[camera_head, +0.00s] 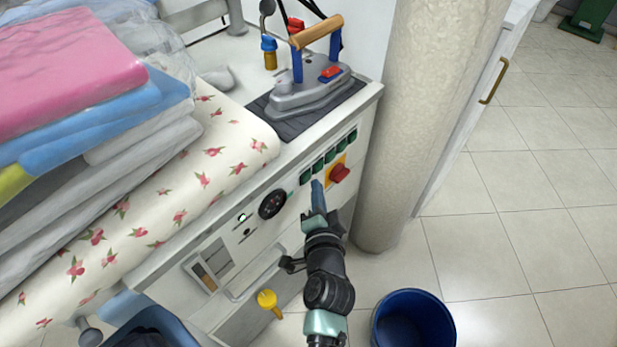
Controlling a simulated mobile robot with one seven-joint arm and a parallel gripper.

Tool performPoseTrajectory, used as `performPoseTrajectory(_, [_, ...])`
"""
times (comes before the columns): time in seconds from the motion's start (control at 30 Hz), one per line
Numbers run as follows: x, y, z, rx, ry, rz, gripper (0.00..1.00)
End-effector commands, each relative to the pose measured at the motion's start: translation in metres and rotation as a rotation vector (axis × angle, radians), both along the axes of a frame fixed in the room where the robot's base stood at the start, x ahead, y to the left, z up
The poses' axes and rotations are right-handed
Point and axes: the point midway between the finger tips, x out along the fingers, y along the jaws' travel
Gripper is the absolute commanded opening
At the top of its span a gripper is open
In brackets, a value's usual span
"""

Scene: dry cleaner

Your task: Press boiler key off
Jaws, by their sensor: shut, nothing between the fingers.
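My gripper (318,194) is shut and empty. Its blue fingertips are in front of the white control panel (246,236), just below a row of several dark green keys (328,157). To the right of the fingertips is a red knob (340,172) on a yellow plate. A round black gauge (271,204) is to the left of the fingertips. I cannot read which key is the boiler key, and I cannot tell whether the fingertips touch the panel. The gripper and wrist hide part of the panel's lower right.
A steam iron (305,88) with a wooden handle stands on a dark mat above the panel. Folded laundry (70,75) is piled at the left on a floral cover (180,190). A beige column (420,120) is close on the right. A blue bucket (447,312) stands on the floor.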

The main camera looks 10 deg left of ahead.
Motion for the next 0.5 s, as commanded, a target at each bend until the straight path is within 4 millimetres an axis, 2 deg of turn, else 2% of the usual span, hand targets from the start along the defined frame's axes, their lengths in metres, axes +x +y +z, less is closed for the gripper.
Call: performPoseTrajectory(0.5, [-0.029,-0.04,-0.003,0.0,0.0,-0.001,0.0])
